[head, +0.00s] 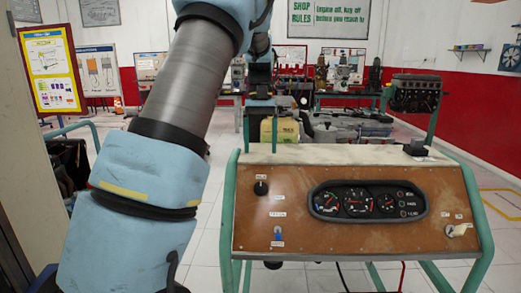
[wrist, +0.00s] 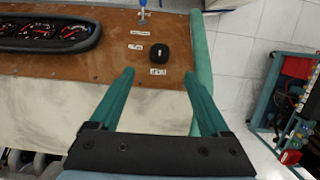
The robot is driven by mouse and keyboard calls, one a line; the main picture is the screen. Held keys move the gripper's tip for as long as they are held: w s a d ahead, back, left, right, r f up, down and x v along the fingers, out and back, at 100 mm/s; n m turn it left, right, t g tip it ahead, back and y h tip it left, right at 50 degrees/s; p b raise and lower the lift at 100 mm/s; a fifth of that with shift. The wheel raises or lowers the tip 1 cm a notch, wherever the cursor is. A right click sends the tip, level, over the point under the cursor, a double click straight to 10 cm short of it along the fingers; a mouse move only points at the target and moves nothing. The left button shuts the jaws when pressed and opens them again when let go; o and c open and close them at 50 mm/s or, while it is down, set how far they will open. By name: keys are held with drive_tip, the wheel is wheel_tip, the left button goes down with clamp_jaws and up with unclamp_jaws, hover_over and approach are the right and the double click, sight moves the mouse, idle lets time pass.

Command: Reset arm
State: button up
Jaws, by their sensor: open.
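My gripper (wrist: 159,75) is open and empty. Its two green fingers are spread apart in the wrist view, over the top edge of the brown control panel (wrist: 100,70). The panel's black knob (wrist: 156,53) shows just beyond the fingertips, and I see no contact. A blue-handled switch (wrist: 143,12) is farther up in that view. In the head view my gripper (head: 260,135) hangs at the panel's upper rear edge, fingers pointing down. The panel (head: 300,230) there carries the knob (head: 261,188), the switch (head: 278,233), a gauge cluster (head: 368,201) and a key switch (head: 459,230).
The panel sits in a green tube frame (head: 226,220). Behind it stand an engine (head: 345,128) and a dark radiator-like unit (head: 413,95). Another trainer with red parts (wrist: 290,157) is at the right of the wrist view. Tiled floor is clear at the right.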

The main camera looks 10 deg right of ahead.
drive_tip(key=s+a+f+t, duration=0.2)
drive_tip(key=s+a+f, duration=0.3)
drive_tip(key=s+a, duration=0.3)
drive_tip(key=s+a+f+t, duration=0.2)
drive_tip(key=s+a+f, duration=0.4)
drive_tip(key=s+a, duration=0.3)
drive_tip(key=shift+s+n+h, duration=0.3)
drive_tip(key=shift+s+n, duration=0.1)
drive_tip(key=shift+s, duration=0.05)
drive_tip(key=shift+r, duration=0.1)
drive_tip(key=shift+c, duration=0.2)
idle(0.8)
